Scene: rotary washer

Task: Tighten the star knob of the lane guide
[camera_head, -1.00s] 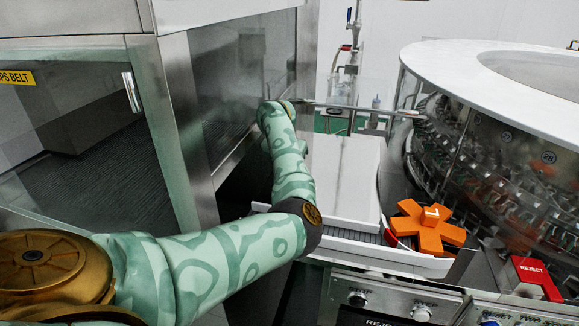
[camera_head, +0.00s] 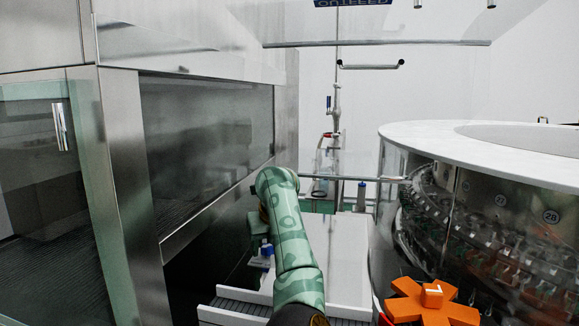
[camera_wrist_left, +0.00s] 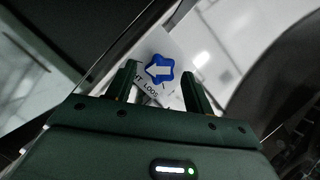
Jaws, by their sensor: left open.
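The star knob (camera_wrist_left: 159,69) is blue with a white arrow on top and sits on a white label plate with partly hidden lettering. It lies between and just beyond my left gripper's fingers (camera_wrist_left: 160,80) in the left wrist view. The fingers are open, one on each side, and I see no contact. In the head view, my left gripper (camera_head: 263,238) points down at the end of the green arm, and the small blue knob (camera_head: 266,250) shows just below it. The rest of the lane guide is mostly hidden by my arm. My right gripper is not in view.
An orange star-shaped part (camera_head: 432,305) stands at the lower right. The round washer (camera_head: 490,215) fills the right side. A glass and steel cabinet (camera_head: 205,150) stands at the left. A white panel (camera_head: 345,265) lies right of my arm.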

